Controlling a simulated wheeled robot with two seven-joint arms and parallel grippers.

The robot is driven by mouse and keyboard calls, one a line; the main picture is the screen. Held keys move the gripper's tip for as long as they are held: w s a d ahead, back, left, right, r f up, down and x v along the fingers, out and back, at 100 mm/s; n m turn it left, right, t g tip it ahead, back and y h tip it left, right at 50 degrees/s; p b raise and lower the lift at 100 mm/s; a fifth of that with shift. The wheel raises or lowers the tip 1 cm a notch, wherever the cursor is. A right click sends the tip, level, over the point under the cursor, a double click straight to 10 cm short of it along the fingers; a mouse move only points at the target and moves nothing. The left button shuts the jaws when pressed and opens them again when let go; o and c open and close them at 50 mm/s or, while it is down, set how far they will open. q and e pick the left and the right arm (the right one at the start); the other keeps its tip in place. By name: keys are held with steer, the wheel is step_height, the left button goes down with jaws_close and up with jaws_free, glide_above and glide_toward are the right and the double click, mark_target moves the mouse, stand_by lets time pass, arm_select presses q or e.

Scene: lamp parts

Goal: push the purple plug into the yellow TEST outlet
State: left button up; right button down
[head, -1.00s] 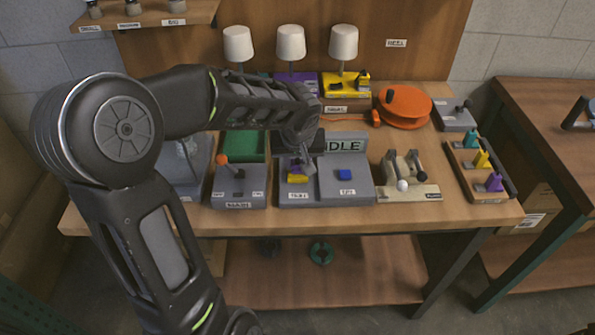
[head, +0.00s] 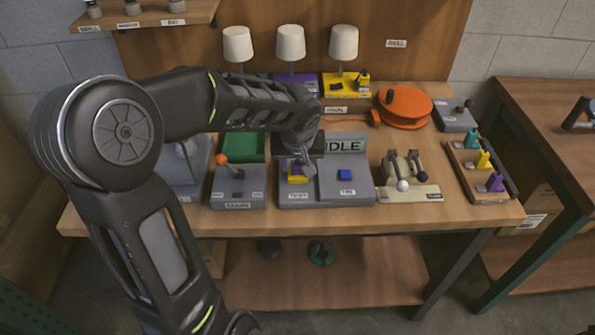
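The yellow TEST outlet (head: 298,180) is on the left half of a grey double box at the middle front of the table. A small purple piece, which looks like the purple plug (head: 297,170), shows at the top of the yellow outlet, under my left gripper (head: 300,163). I cannot tell how deep it sits in the outlet. My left gripper points down right over the outlet, and one finger shows just right of the purple piece. Its grip is too small and partly hidden to read. My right gripper is not in view.
An orange-knobbed lever box (head: 238,190) stands left, a beige lever unit (head: 408,188) right. A rack (head: 484,196) holds teal, yellow and purple pieces. An orange cord reel (head: 404,106) and several lamps stand behind.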

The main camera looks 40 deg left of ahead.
arm_select(q)
steer(key=shift+o, duration=0.6)
steer(key=shift+r, duration=0.1)
steer(key=shift+r, duration=0.3)
steer(key=v, duration=0.7)
steer(key=shift+s+d, duration=0.1)
steer(key=shift+s, duration=0.1)
